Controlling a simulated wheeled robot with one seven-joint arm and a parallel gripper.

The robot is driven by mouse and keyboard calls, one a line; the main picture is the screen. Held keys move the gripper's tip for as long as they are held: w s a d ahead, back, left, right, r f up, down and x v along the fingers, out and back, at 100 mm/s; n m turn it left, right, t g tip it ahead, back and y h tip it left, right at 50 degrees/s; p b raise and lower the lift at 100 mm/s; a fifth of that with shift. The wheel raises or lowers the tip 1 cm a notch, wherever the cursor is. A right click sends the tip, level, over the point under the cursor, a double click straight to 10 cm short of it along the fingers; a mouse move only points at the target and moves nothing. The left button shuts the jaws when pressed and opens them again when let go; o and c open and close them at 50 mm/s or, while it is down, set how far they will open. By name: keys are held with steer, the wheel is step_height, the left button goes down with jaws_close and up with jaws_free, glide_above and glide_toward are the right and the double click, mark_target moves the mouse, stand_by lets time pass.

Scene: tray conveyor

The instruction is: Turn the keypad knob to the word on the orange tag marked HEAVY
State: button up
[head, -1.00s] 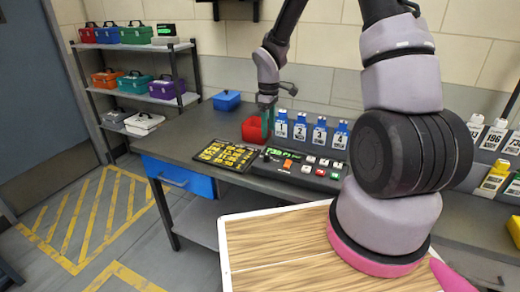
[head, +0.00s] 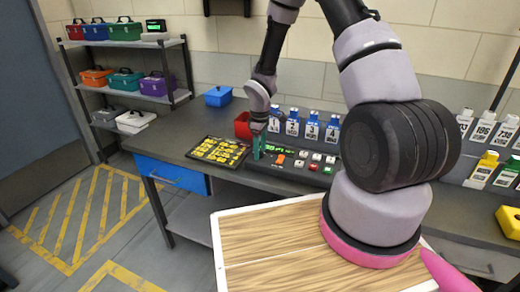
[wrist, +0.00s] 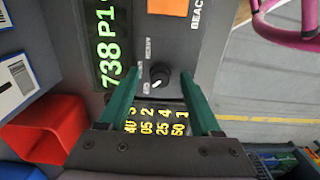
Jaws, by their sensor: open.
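The keypad console (head: 318,177) is a dark panel on the bench with a green display, an orange block and several small buttons. Its black knob (wrist: 159,75) has a white mark, and small words are printed beside it; one looks like HEAVY, the others are too small to read. My gripper (wrist: 158,77) is open, with its green fingers on either side of the knob. I cannot tell whether they touch it. In the head view my gripper (head: 257,146) is at the console's left end and hides the knob. I cannot make out an orange tag marked HEAVY.
A black board with yellow labels (head: 218,151) lies left of the console. A red bin (head: 242,125) and numbered blue-topped bottles (head: 292,123) stand behind. The display (wrist: 107,48) reads 738 P1 and more. Bare bench lies farther left.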

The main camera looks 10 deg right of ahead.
jaws_close()
steer(key=shift+m, duration=0.3)
steer(key=m, duration=0.3)
steer(key=shift+m, duration=0.3)
steer(key=m, duration=0.4)
steer(key=shift+m, duration=0.3)
steer(key=m, duration=0.4)
steer(key=shift+m, duration=2.5)
